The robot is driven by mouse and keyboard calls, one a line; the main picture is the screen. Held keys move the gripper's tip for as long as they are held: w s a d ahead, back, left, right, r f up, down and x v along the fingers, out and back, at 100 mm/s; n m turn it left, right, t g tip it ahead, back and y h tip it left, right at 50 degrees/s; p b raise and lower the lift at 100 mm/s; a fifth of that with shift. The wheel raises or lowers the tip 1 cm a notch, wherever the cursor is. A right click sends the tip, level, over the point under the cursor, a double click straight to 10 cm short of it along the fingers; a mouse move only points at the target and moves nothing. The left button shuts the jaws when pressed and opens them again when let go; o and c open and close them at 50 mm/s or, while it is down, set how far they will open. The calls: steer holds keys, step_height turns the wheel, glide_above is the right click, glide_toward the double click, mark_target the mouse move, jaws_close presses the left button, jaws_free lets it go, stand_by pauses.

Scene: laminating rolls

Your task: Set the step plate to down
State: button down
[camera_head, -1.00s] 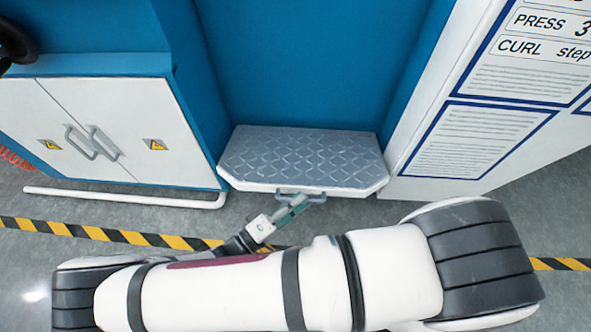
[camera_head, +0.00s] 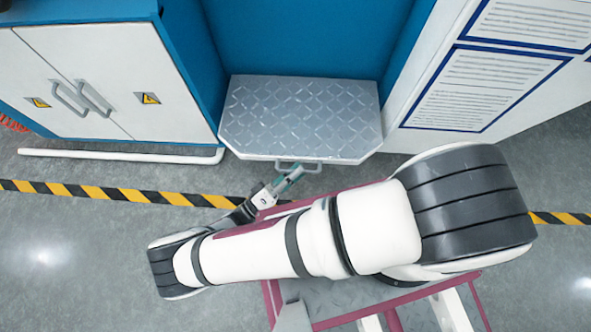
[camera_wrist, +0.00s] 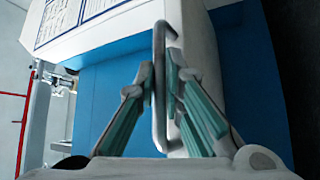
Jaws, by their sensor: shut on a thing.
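The step plate (camera_head: 302,112) is a grey diamond-pattern panel with a pale front edge. In the head view it juts out, lying roughly flat, at the foot of a blue recess. A grey loop handle (camera_head: 313,167) sits at the middle of its front edge. My gripper (camera_head: 295,173) reaches this handle from the lower left. In the wrist view the handle (camera_wrist: 159,90) stands between my two fingers, which are closed on its bar. The plate's underside is hidden in the head view.
A white cabinet (camera_head: 95,85) with double handles and warning labels stands on the left, with a white pipe (camera_head: 120,155) along its foot. A white panel with printed sheets (camera_head: 480,88) is on the right. A yellow-black stripe (camera_head: 100,191) crosses otherwise open floor.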

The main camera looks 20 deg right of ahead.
steer(key=shift+w+r, duration=0.15)
steer(key=shift+w, duration=0.15)
steer(key=c, duration=2)
jaws_free()
steer(key=shift+o, duration=0.2)
steer(key=shift+s+a, duration=0.1)
steer(key=v, duration=0.7)
steer(key=shift+a, duration=0.2)
steer(key=shift+s, duration=0.15)
